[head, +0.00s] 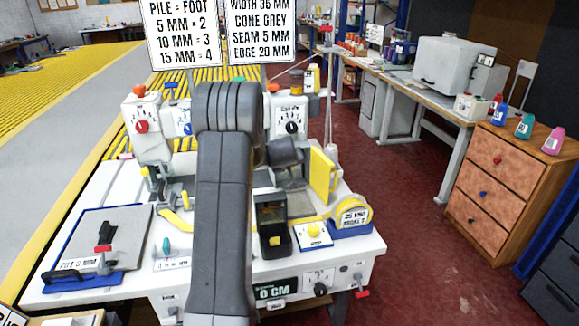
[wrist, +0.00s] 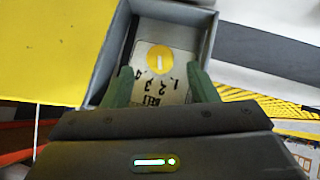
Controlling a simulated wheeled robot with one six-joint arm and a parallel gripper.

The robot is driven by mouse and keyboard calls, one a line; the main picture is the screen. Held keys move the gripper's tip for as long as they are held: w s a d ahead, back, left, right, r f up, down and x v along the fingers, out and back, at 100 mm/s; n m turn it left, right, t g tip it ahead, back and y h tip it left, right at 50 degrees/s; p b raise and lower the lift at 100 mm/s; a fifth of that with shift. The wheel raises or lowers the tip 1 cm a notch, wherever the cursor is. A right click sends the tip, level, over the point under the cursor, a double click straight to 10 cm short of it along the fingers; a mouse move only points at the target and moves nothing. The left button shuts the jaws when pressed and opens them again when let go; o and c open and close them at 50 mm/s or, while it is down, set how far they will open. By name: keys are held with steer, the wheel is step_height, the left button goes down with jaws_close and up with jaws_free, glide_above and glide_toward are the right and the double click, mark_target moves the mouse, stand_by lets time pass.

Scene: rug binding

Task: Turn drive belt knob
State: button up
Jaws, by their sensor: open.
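The knob (wrist: 159,57) is a yellow disc with a pale line across it in the wrist view. It sits on a light dial plate (wrist: 160,88) marked with numbers and a partly hidden label that seems to read belt. The plate lies inside a grey open box (wrist: 207,45). My gripper (wrist: 158,74) is open, with one green finger on each side of the plate. The fingers look apart from the knob, and nothing is between them but the view of the plate. In the head view my arm hides the fingertips, and I cannot make out this knob there.
A yellow panel (head: 322,175) stands right of my wrist. A black box (head: 271,222), a small yellow knob unit (head: 313,231) and a tape measure (head: 354,215) crowd the white bench. A red-knob unit (head: 141,126) and a black-knob unit (head: 291,127) stand behind.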

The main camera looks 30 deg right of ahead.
steer(key=shift+p+x, duration=0.3)
steer(key=shift+x, duration=1.75)
steer(key=c, duration=1)
steer(key=shift+f+b, duration=0.15)
steer(key=shift+b, duration=0.3)
steer(key=shift+o, duration=0.2)
steer(key=shift+d+f+b, duration=0.1)
steer(key=shift+d+b, duration=0.1)
steer(key=shift+b, duration=0.95)
